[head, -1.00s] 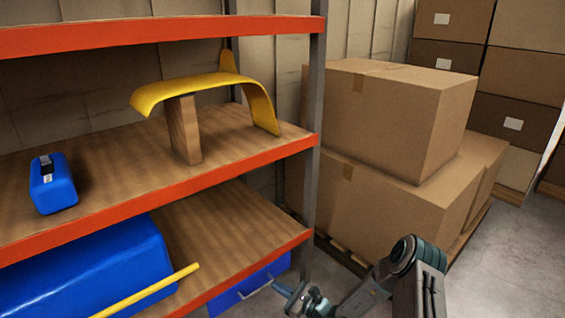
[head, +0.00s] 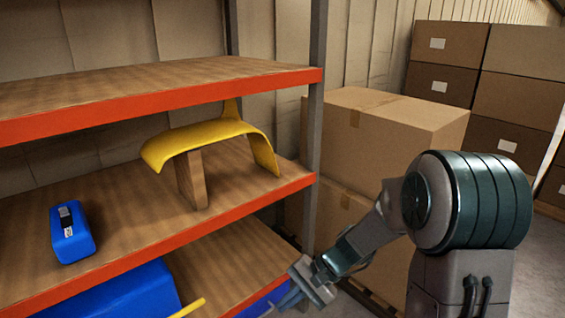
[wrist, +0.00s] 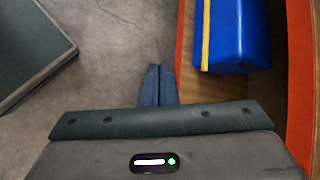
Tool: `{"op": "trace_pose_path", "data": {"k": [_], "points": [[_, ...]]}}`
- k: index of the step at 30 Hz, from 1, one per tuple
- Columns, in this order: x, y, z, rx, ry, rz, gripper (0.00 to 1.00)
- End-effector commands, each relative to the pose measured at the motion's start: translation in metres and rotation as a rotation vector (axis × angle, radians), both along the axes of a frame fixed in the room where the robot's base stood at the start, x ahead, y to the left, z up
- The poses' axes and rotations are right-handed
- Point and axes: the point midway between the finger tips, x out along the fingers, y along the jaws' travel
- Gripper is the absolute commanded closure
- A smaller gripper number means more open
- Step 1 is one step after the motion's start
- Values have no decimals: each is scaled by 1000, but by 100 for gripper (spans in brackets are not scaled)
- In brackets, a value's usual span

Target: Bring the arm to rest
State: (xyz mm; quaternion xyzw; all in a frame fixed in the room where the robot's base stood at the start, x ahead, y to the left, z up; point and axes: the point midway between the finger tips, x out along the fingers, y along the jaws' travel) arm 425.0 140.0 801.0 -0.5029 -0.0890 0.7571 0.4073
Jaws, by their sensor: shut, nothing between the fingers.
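My gripper (head: 292,298) is low at the bottom middle of the head view, in front of the shelf's right end. In the wrist view its two fingers (wrist: 158,86) lie side by side, shut and empty, over bare floor close to the shelf's orange edge. My arm is bent at the right of the head view and covers part of the stacked cartons.
An orange-edged shelf rack (head: 240,207) fills the left. It bears a yellow curved panel (head: 215,135) on a wooden block (head: 191,180), a small blue box (head: 72,236) and a large blue case (head: 125,295). Cartons (head: 375,125) stand behind my arm. Grey floor (wrist: 95,75) is clear.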

Motion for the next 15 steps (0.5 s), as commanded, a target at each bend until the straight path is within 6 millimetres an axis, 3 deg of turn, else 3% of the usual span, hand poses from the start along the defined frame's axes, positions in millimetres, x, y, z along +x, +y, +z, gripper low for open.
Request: {"op": "trace_pose_path", "data": {"k": [1, 15], "points": [[-9, -6, 23, -47, -37, 33, 100], [-85, -81, 146, -492, -355, 264, 100]]}}
